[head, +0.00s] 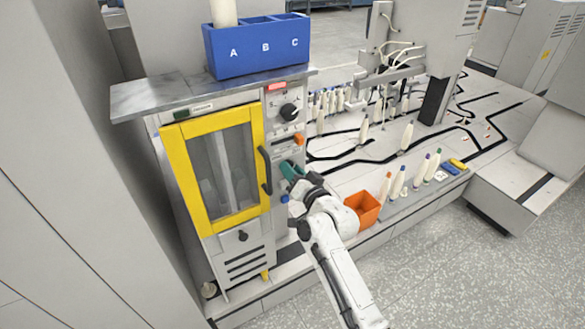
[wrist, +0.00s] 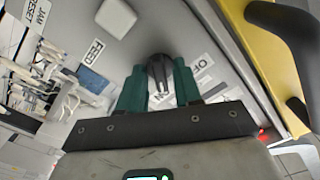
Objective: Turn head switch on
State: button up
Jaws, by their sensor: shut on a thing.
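My gripper (head: 291,172) is at the front panel of the grey machine (head: 286,92), right of the yellow-framed door. In the wrist view my gripper (wrist: 160,88) has its two green fingers shut on a dark switch knob (wrist: 158,68), one finger on each side. A white label beside the knob is partly hidden by a finger, so I cannot read it fully. In the head view the gripper hides this knob. Which way the knob points is hard to tell.
The yellow door (head: 183,180) has a dark handle (head: 265,170) close left of my gripper. A black rotary knob (head: 288,112) and an orange part (head: 298,138) are above. An orange bin (head: 362,208) stands to the right. FEED (wrist: 96,50) and JAM RESET labels show on the panel.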

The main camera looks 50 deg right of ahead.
jog(key=shift+f+m, duration=0.1)
jog(key=shift+m, duration=0.5)
jog(key=o, duration=0.7)
jog(key=p+v, duration=0.1)
jog(key=v, duration=0.9)
jog(key=shift+s, duration=0.4)
jog(key=shift+a, duration=0.1)
